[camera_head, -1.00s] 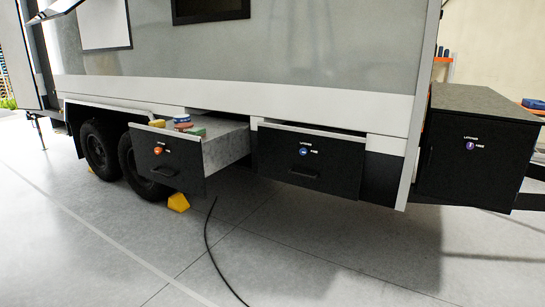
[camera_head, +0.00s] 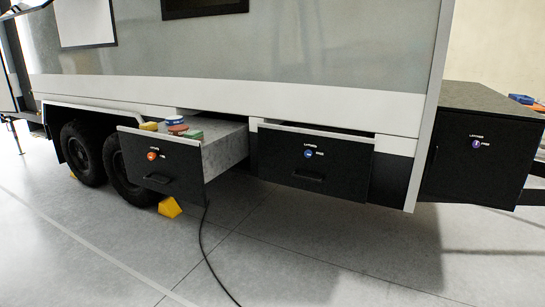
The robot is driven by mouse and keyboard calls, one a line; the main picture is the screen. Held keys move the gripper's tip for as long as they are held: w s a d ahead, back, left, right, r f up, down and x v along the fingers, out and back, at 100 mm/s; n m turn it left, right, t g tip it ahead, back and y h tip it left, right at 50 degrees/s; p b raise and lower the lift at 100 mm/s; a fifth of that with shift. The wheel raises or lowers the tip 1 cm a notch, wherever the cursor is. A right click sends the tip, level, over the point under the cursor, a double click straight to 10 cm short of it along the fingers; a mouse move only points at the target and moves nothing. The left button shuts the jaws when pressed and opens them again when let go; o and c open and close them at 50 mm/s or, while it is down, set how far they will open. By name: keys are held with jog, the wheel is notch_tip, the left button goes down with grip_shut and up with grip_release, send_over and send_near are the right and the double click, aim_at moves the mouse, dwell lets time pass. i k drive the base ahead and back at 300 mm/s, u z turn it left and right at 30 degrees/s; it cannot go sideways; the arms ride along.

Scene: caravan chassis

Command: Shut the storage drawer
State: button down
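Two black-fronted drawers show in the caravan's lower side. The left storage drawer (camera_head: 160,165) is pulled well out, with an orange round knob and a dark handle on its front. Its grey side wall (camera_head: 226,150) is exposed. Several small coloured items (camera_head: 176,126) sit inside it, among them blue, red, green and yellow ones. The right drawer (camera_head: 314,165) has a blue knob and a handle; its front stands out a little from the body, showing a pale top edge. My gripper is not in view.
A black box (camera_head: 480,150) with a purple knob stands at the right on the drawbar. A yellow chock (camera_head: 170,207) lies by the wheels (camera_head: 125,170). A black cable (camera_head: 205,245) runs along the floor. The grey floor in front is mostly clear.

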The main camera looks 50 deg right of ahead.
aim_at(339, 166)
jog(key=z, duration=0.35)
jog(key=i, duration=1.1)
jog(key=u, duration=0.15)
